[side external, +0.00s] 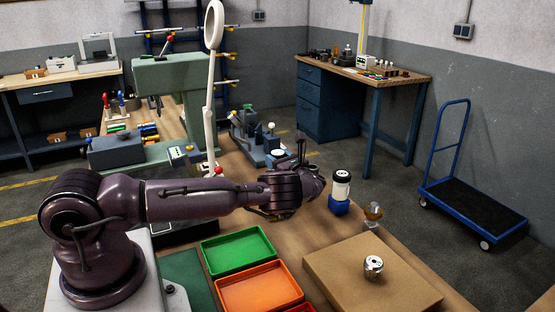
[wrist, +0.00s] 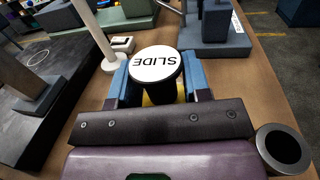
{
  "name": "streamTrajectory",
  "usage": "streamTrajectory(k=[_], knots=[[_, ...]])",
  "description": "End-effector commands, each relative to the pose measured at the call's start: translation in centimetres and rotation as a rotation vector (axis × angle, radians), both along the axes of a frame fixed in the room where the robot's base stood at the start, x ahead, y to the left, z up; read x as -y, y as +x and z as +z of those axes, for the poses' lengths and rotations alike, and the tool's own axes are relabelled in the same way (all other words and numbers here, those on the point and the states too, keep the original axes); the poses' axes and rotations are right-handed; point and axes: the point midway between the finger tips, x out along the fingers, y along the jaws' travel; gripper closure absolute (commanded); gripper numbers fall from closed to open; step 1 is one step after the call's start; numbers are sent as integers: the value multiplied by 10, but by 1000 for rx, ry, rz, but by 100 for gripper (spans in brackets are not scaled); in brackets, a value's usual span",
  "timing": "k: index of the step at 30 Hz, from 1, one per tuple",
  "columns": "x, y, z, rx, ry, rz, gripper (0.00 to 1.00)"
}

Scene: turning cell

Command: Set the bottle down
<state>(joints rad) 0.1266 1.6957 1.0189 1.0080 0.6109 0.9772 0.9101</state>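The bottle (wrist: 155,64) has a round white top marked SLIDE with a dark rim, and a bit of yellow shows beneath it. In the wrist view it sits between the blue fingers of my gripper (wrist: 160,88), which close on both sides of it. In the side view my gripper (side external: 296,172) is low over the bench, and the bottle's white top (side external: 281,153) shows just behind it. The lower body is hidden, so I cannot tell whether its base touches the bench.
A white bottle with a dark cap (side external: 342,180) stands in a blue holder (side external: 338,207) to the right. A white-ringed stand (side external: 210,100) rises behind.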

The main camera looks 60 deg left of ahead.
Motion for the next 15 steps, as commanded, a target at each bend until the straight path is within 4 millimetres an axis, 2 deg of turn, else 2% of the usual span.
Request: streamTrajectory(k=[1, 3, 13, 15], knots=[[0, 0, 0, 0, -1, 0, 45], [0, 0, 0, 0, -1, 0, 31], [0, 0, 4, 1, -1, 0, 31], [7, 1, 3, 0, -2, -1, 31]])
